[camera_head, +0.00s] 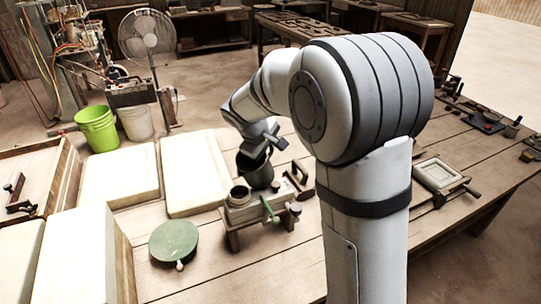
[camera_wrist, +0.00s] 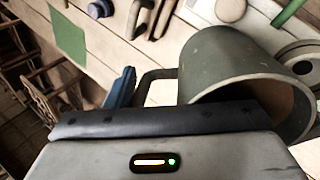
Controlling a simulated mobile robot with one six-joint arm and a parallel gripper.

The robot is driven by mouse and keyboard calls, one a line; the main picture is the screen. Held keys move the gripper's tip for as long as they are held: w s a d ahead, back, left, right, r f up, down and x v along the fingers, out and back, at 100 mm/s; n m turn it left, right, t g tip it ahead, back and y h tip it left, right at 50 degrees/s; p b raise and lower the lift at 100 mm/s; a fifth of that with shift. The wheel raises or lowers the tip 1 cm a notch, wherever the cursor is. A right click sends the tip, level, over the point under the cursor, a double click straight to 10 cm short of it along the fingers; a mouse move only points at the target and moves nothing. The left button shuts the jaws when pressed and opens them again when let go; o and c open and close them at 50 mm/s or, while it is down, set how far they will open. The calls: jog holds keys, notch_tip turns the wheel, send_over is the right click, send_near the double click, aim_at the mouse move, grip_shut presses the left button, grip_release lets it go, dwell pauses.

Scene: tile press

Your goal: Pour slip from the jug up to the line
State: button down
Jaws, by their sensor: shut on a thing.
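The jug (camera_head: 257,174) is a dark grey-green pot, held above the table near its middle in the head view. In the wrist view the jug (camera_wrist: 225,62) is large, with its open mouth facing lower right and a brown inside. My gripper (camera_head: 266,140) is shut on the jug's handle (camera_wrist: 150,78); the grip itself is partly hidden. A pale block with a round dark-rimmed opening (camera_head: 240,194) stands on a small wooden stand just below and left of the jug. I cannot make out a fill line, the slip level or any stream.
A green round disc (camera_head: 174,241) lies on the table at front left of the stand. Pale slabs (camera_head: 193,172) lie to the left. A dark-handled tool (camera_head: 297,175) is close right of the jug. A framed tray (camera_head: 439,174) sits at right. Bare planks lie in front.

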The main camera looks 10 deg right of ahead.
jog(key=shift+s+f+t+h+b, duration=0.2)
jog(key=shift+t+h+b, duration=0.5)
jog(key=shift+b, duration=1.55)
jog(key=shift+r, duration=0.2)
jog(key=shift+w+r+b, duration=0.2)
jog(key=shift+w+b, duration=0.1)
jog(key=shift+b, duration=0.25)
jog(key=shift+w+a+r+t+h+b, duration=0.1)
jog(key=shift+a+r+t+h+b, duration=0.2)
jog(key=shift+b, duration=0.35)
jog(key=shift+s+r+b, duration=0.4)
jog(key=shift+s+b, duration=0.05)
jog(key=shift+b, duration=0.25)
jog(key=shift+w+a+r+t+h+b, duration=0.15)
jog(key=shift+r+t+h+b, duration=0.2)
jog(key=shift+b, duration=0.25)
dwell(1.0)
jog(key=shift+s+a+r+t+h+b, duration=0.1)
jog(key=shift+s+r+t+h+b, duration=0.15)
jog(key=shift+b, duration=0.4)
jog(key=shift+s+a+r+t+h+b, duration=0.1)
jog(key=shift+r+h+b, duration=0.2)
jog(key=shift+b, duration=0.35)
dwell(0.7)
